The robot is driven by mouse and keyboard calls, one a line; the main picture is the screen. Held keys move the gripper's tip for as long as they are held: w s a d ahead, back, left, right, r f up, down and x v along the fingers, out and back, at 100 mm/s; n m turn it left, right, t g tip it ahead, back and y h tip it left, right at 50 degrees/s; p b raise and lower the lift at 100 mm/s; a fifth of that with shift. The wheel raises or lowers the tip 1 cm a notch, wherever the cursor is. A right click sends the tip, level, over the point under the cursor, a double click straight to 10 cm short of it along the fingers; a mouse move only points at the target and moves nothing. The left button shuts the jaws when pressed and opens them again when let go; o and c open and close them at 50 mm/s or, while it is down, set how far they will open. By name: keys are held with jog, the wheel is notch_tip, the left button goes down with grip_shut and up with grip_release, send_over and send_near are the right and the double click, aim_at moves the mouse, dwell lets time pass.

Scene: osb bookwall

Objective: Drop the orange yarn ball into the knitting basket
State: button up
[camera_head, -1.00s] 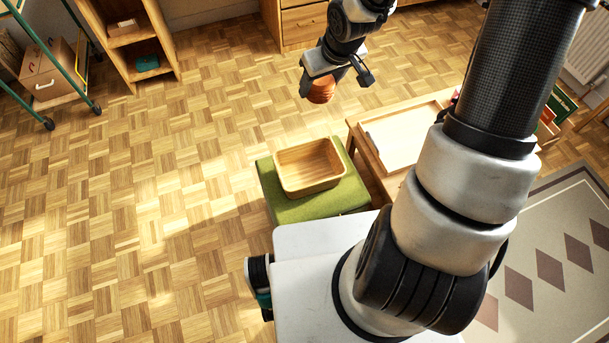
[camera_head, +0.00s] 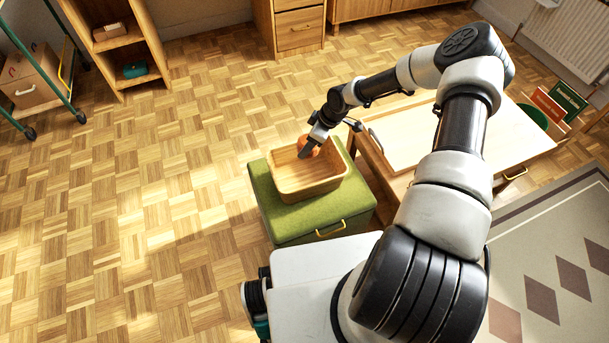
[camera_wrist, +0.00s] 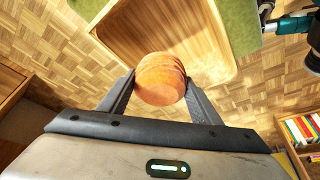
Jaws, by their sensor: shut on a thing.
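The orange yarn ball (camera_wrist: 161,79) is held between the two fingers of my gripper (camera_wrist: 160,92) in the wrist view. In the head view the ball (camera_head: 308,147) shows partly behind my gripper (camera_head: 313,149), at the far right part of the basket's opening. The knitting basket (camera_head: 318,188) is a light wooden, empty-looking box with sloping walls. In the wrist view the basket (camera_wrist: 125,45) lies beyond the ball, its rim close to the ball. I cannot tell exactly how high the ball is above the basket floor.
The basket stands on a green padded stool (camera_head: 268,205). A wooden table with a tray (camera_head: 405,140) stands close on the right. A wooden shelf (camera_head: 130,50) and a trolley (camera_head: 40,70) are at the far left. The parquet floor on the left is clear.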

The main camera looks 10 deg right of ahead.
notch_tip(320, 180, down, 6)
jog(key=b, duration=0.3)
dwell(0.3)
jog(key=o, duration=1.1)
jog(key=p+v, duration=0.4)
jog(key=v, duration=1.3)
jog(key=shift+s+d+r, duration=0.1)
jog(key=shift+d+r, duration=0.1)
